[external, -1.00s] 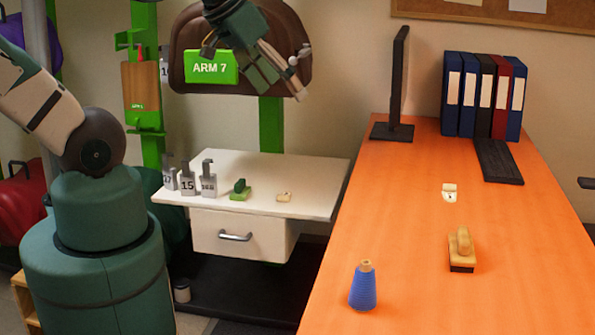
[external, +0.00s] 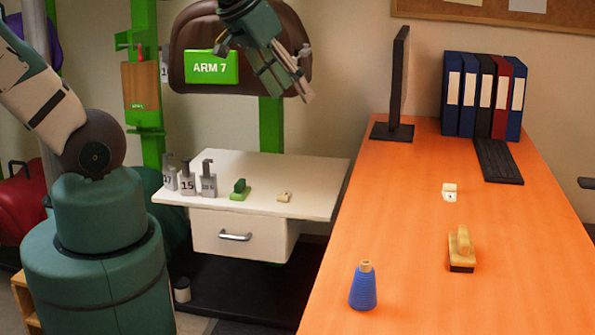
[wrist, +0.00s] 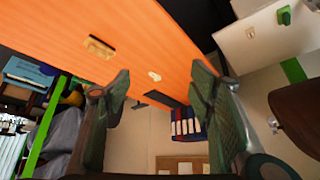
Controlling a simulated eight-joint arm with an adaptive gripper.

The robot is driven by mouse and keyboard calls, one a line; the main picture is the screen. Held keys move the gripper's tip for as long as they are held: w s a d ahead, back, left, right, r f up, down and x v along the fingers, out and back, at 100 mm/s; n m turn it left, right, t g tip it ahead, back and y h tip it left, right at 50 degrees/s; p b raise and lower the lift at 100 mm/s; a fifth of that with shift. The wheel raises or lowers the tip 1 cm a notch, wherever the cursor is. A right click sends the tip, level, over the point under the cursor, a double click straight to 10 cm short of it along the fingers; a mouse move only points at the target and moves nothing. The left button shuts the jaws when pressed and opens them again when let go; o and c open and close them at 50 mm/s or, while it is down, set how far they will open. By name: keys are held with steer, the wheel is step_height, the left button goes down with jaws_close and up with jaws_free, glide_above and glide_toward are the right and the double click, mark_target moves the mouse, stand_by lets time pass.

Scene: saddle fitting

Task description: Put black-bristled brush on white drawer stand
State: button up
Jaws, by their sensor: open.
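The black-bristled brush (external: 461,250) has a pale wooden block and handle with dark bristles underneath. It rests bristles down on the orange table, and it also shows in the wrist view (wrist: 99,47). The white drawer stand (external: 310,200) stands left of the table, with a closed drawer (external: 240,235); its top shows at the upper right of the wrist view (wrist: 255,45). My gripper (external: 305,92) is high above the back of the stand, well away from the brush. In the wrist view its two fingers (wrist: 168,88) are spread wide with nothing between them.
The orange table (external: 400,295) holds a blue cone (external: 363,287), a small white item (external: 449,192), a monitor (external: 399,90), keyboard (external: 497,161) and binders (external: 485,95).

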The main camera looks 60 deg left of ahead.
steer(key=w+d+f+n+g+y+b, duration=0.1)
steer(key=w+d+f, duration=0.15)
steer(key=w, duration=0.25)
steer(key=w+d+f+n+b, duration=0.1)
steer(key=w+d, duration=0.2)
steer(key=w, duration=0.2)
steer(key=n+y+b, duration=0.4)
steer(key=n+y, duration=0.1)
steer(key=n, duration=0.2)
glide_toward(465, 235)
steer(key=a+f, duration=0.1)
steer(key=f, duration=0.1)
steer(key=shift+w+a+f+t, duration=0.3)
steer(key=shift+w+a+f, duration=0.05)
steer(key=shift+w+a, duration=0.05)
steer(key=shift+f, duration=0.1)
steer(key=shift+b+x, duration=0.4)
steer(key=shift+x, duration=0.85)
steer(key=shift+w+a, duration=0.1)
steer(key=shift+w, duration=0.05)
steer(key=shift+b+x, duration=0.8)
steer(key=shift+x, duration=1.65)
